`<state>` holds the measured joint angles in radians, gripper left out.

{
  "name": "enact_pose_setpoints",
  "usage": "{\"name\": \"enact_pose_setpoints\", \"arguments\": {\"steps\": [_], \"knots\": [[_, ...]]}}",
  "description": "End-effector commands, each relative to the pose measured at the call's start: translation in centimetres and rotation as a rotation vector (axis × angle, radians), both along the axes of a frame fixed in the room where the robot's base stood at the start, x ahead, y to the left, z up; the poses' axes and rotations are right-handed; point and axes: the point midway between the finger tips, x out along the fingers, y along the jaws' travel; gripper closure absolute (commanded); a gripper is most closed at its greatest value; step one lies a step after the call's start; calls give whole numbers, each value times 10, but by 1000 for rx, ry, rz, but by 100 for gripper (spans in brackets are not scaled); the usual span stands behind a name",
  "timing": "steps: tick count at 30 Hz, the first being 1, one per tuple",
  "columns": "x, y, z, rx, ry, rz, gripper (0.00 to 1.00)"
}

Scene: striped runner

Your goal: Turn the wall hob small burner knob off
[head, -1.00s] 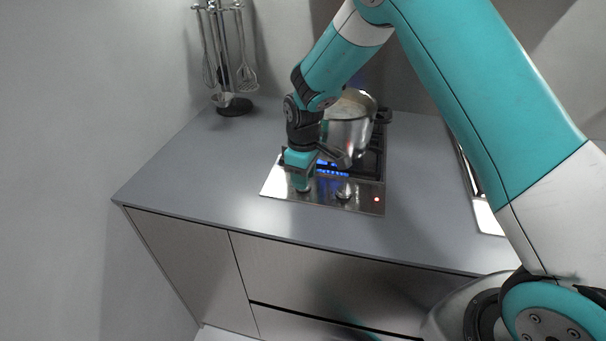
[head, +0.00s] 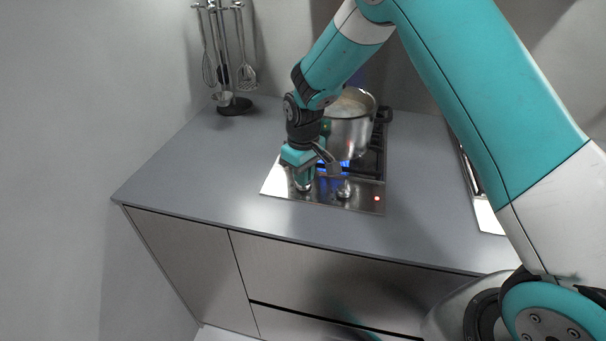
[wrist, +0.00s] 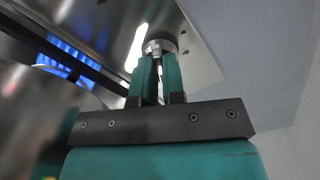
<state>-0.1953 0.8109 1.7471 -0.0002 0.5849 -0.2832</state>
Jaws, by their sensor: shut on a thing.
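The hob (head: 325,198) is a steel plate set in the counter, with two round knobs along its front. The left knob (head: 303,187) is under my gripper (head: 303,178), whose fingers point down at it. In the wrist view the two teal fingers (wrist: 158,72) are shut on this knob (wrist: 159,46), seen as a round metal cap between their tips. The right knob (head: 344,191) stands free beside it. Blue flame (head: 345,163) shows under the pot, and blue flames (wrist: 66,58) also show in the wrist view. The knob's pointer is hidden.
A steel pot (head: 348,132) stands on the hob just behind my gripper. A small red light (head: 377,198) glows at the hob's right front. A utensil stand (head: 234,105) is at the back left. The counter (head: 190,170) left of the hob is clear.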

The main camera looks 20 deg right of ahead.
Motion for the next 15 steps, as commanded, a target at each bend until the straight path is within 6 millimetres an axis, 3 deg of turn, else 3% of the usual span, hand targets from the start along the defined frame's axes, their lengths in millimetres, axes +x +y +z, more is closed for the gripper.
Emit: {"name": "enact_pose_setpoints", "arguments": {"steps": [15], "knots": [[2, 0, 1, 1, -6, -493, 100]]}}
